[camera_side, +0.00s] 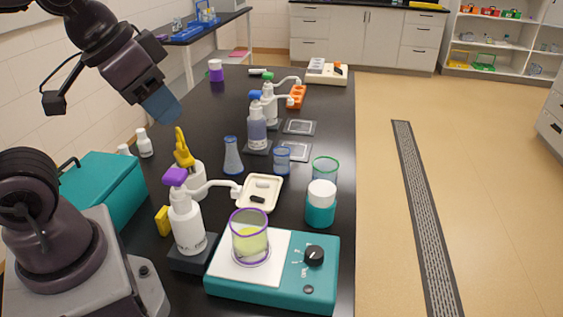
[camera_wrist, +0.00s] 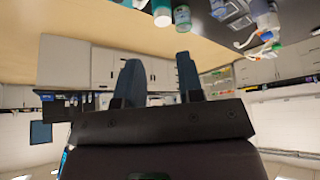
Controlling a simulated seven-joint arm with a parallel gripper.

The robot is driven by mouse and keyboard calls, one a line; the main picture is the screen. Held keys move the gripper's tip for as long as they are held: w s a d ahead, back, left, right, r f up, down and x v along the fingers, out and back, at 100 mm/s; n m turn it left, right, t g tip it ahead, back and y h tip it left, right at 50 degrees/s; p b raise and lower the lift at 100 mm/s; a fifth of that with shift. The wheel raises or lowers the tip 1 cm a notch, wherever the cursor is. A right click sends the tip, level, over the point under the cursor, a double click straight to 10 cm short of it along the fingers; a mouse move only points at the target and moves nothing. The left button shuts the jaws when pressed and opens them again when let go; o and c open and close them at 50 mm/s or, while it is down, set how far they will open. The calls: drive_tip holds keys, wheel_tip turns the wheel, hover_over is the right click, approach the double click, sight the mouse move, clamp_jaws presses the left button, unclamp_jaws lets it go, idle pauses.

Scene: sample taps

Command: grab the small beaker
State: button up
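A small clear beaker with a blue tint (camera_side: 282,160) stands upright on the black bench, near its middle. A clear green-rimmed beaker (camera_side: 325,167) stands to its right and nearer the camera. A larger purple-rimmed beaker (camera_side: 250,240) with yellowish liquid stands on the teal hotplate. My gripper (camera_side: 163,106) is raised above the bench's left side, well apart from the small beaker. In the wrist view my gripper (camera_wrist: 159,72) has its two fingers spread with nothing between them. I cannot surely pick out the small beaker there.
A blue flask (camera_side: 232,157) stands left of the small beaker. A shallow cream tray (camera_side: 259,194), pump bottles (camera_side: 187,222) and a white-and-teal jar (camera_side: 320,207) crowd the front. The teal hotplate (camera_side: 300,285) fills the near end. The bench's far-left surface is mostly clear.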

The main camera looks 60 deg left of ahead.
drive_tip(key=o, duration=0.8)
drive_tip(key=shift+w, duration=0.1)
drive_tip(key=m+t+y, duration=0.2)
drive_tip(key=m+y, duration=1.4)
drive_tip(key=m, duration=0.7)
hover_over(283, 156)
drive_tip(key=v, duration=0.5)
wheel_tip(283, 156, down, 23)
wheel_tip(283, 156, down, 8)
drive_tip(key=shift+r, duration=0.25)
drive_tip(key=shift+a+f, duration=0.15)
drive_tip(key=shift+f, duration=0.15)
drive_tip(key=shift+x, duration=3.55)
